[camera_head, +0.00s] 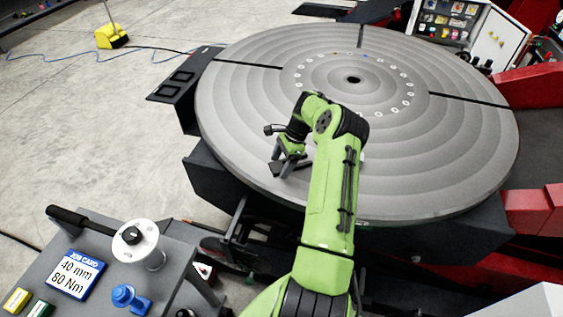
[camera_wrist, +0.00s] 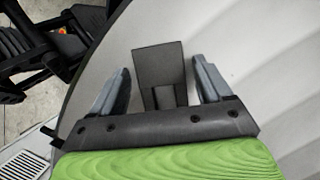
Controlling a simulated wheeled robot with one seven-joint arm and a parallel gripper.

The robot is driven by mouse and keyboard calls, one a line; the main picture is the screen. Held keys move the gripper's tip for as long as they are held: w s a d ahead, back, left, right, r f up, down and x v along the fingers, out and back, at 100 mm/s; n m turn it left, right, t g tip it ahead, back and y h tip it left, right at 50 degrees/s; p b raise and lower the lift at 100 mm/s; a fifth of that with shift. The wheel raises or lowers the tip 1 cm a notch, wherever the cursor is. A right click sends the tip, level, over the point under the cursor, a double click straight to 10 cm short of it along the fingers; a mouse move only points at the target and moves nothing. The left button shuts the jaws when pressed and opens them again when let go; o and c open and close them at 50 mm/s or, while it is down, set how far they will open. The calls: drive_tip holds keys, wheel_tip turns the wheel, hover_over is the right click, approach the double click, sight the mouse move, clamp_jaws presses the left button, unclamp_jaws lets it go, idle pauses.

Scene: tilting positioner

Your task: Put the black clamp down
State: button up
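The black clamp (camera_wrist: 158,62) lies on the grey round table (camera_wrist: 270,50) in the wrist view, with a wide dark plate and a narrower part toward my gripper. My gripper (camera_wrist: 161,70) is open. Its two grey fingers stand on either side of the clamp, with a visible gap on each side. In the head view my gripper (camera_head: 281,161) is low at the near left part of the round table (camera_head: 240,110), and the clamp (camera_head: 275,168) shows only as a small dark shape by the fingers, partly hidden.
The table has a ring of holes around its centre and dark radial slots. A grey bench (camera_head: 60,255) at lower left holds a job card (camera_head: 75,273) reading 40 mm, 80 Nm, a white cylinder (camera_head: 140,245) and a blue part (camera_head: 130,299). Most of the table top is clear.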

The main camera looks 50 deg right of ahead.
drive_tip(key=shift+r, duration=0.3)
drive_tip(key=v, duration=1.2)
drive_tip(key=a+r+n+h, duration=0.3)
drive_tip(key=a+r+n, duration=0.3)
drive_tip(key=a+r, duration=0.45)
drive_tip(key=a+r+n+h, duration=0.2)
drive_tip(key=a+r+n, duration=0.5)
drive_tip(key=a, duration=0.6)
drive_tip(key=s+a+n+t, duration=0.1)
drive_tip(key=s+a+n, duration=0.2)
drive_tip(key=s, duration=0.3)
drive_tip(key=s+a+n+t, duration=0.1)
drive_tip(key=s+a+n, duration=0.2)
drive_tip(key=s+a, duration=0.3)
drive_tip(key=s+a+f+n+t+y, duration=0.1)
drive_tip(key=s+a+n, duration=0.3)
drive_tip(key=s, duration=0.2)
drive_tip(key=shift+s+a+t+p, duration=0.25)
drive_tip(key=shift+s+t+p, duration=0.05)
drive_tip(key=shift+s+p, duration=0.1)
drive_tip(key=shift+d, duration=0.1)
